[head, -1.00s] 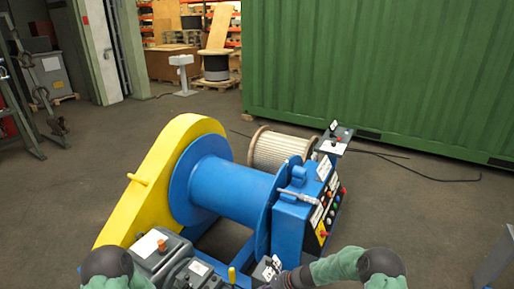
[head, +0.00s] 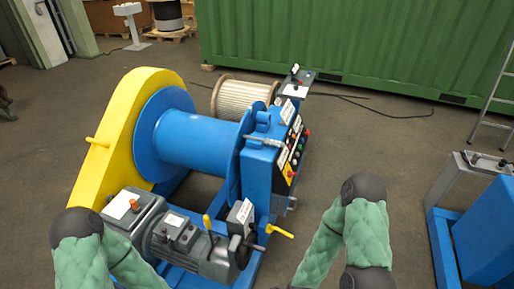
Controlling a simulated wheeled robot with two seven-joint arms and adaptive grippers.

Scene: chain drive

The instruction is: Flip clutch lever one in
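The winch has a blue drum (head: 190,142) beside a yellow chain guard (head: 108,135). At its near end, next to a grey motor (head: 190,245), one yellow-handled lever (head: 207,222) stands nearly upright. Another yellow-handled lever (head: 280,231) leans out to the right, beside a small labelled box (head: 241,216). The labels are too small to read, so I cannot tell which is clutch lever one. Both my arms reach in from the bottom, the left at lower left and the right to the right of the winch. Both grippers are out of view, and neither lever is seen held.
A blue control cabinet (head: 265,155) with coloured buttons stands right of the drum. A rope reel (head: 243,100) is behind it. Another blue-framed machine (head: 487,225) stands at the right, with a ladder (head: 495,95) behind it. The floor between the machines is clear.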

